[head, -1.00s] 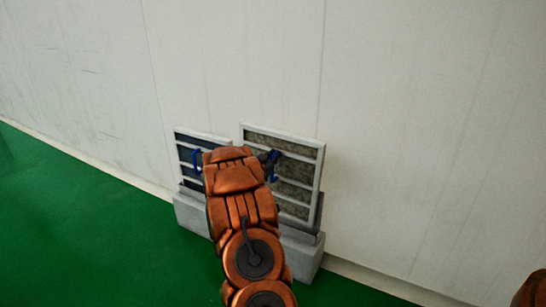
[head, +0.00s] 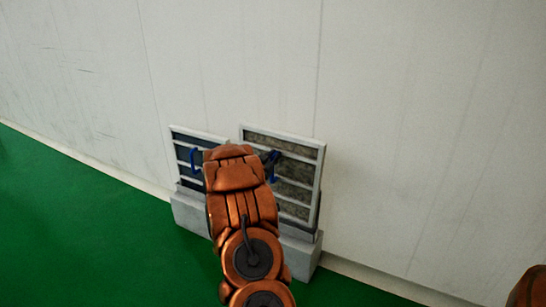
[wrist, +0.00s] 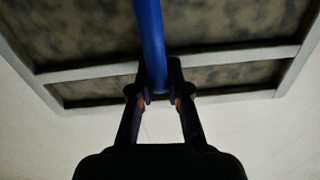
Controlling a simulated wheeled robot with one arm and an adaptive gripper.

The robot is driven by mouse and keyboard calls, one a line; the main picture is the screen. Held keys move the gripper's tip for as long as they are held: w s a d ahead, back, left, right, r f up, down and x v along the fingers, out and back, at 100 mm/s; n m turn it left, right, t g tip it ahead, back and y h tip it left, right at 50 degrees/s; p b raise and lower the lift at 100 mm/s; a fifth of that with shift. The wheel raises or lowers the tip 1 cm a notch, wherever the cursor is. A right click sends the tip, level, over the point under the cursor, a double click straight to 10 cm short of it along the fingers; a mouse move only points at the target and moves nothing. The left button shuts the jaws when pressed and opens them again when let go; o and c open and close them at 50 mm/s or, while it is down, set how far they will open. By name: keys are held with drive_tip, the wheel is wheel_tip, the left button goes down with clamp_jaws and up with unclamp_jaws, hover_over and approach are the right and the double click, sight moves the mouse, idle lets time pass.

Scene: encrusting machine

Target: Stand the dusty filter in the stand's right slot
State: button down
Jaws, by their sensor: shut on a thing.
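The dusty filter (head: 294,185) is a pale-framed panel with mottled grey-brown mesh, upright at the right side of the stand (head: 300,257). My gripper (wrist: 159,92) is shut on the filter's blue handle (wrist: 149,35); the handle also shows in the head view (head: 271,160). The dusty filter's frame and mesh (wrist: 85,35) fill the top of the wrist view. The stand is a low grey block at the wall. My arm hides its middle and the filter's lower left part, so I cannot tell whether the filter's bottom edge is fully seated in the right slot.
A second, dark filter (head: 185,154) with a blue handle (head: 194,158) stands in the stand's left part. A pale wall (head: 420,130) rises close behind both. The green floor (head: 90,230) is clear to the left.

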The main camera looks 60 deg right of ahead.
sight(274, 181)
drive_tip(key=shift+f+b, duration=0.35)
drive_tip(key=shift+f, duration=3.65)
idle(1.2)
drive_tip(key=c, duration=1.1)
unclamp_jaws()
drive_tip(key=shift+o, duration=0.2)
drive_tip(key=a, duration=1.2)
drive_tip(key=shift+s, duration=0.45)
drive_tip(key=shift+w+r, duration=0.1)
